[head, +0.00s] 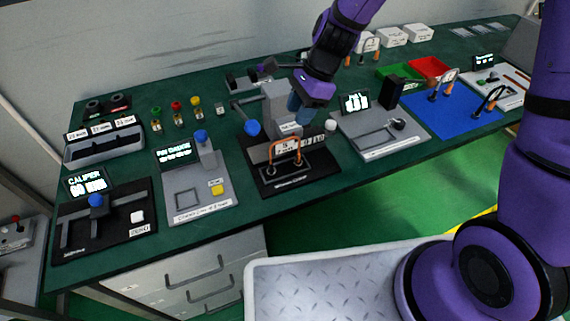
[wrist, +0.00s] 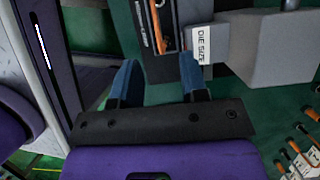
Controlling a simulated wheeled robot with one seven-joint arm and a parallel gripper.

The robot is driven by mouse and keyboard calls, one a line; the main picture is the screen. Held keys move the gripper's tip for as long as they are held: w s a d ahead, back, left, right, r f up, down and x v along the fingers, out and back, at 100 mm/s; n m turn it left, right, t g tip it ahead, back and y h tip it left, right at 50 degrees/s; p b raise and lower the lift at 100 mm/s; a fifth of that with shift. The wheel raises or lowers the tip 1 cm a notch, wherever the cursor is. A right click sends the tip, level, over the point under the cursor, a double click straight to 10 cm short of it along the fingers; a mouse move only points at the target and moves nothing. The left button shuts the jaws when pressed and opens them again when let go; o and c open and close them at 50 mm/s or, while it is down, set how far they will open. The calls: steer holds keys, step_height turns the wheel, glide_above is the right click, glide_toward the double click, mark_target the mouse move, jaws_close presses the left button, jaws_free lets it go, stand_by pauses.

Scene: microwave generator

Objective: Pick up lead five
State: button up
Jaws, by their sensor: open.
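My gripper (head: 296,110) is open above the table, beside the grey block of the die-size machine (head: 280,103). In the wrist view its two blue fingers (wrist: 158,85) are spread, with nothing gripped between them. An orange arched lead (head: 286,148) stands on the black base at the table's front, behind a tag that may read 5. An orange strip that seems to be this lead shows in the wrist view (wrist: 166,24), beyond the fingertips. Other arched leads stand on the blue mat (head: 443,80) and at the back (head: 369,46). Their numbers are too small to read.
The grey machine block (wrist: 262,48) is close to the right finger in the wrist view. A pin gauge station (head: 198,180) and a caliper station (head: 100,218) stand left. Red (head: 428,66) and green (head: 386,73) trays are at right. Bare green table shows between stations.

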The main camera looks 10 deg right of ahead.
mark_target(287, 138)
steer(key=shift+x, duration=4.9)
steer(key=shift+s+d, duration=0.1)
steer(key=shift+s, duration=0.1)
jaws_close()
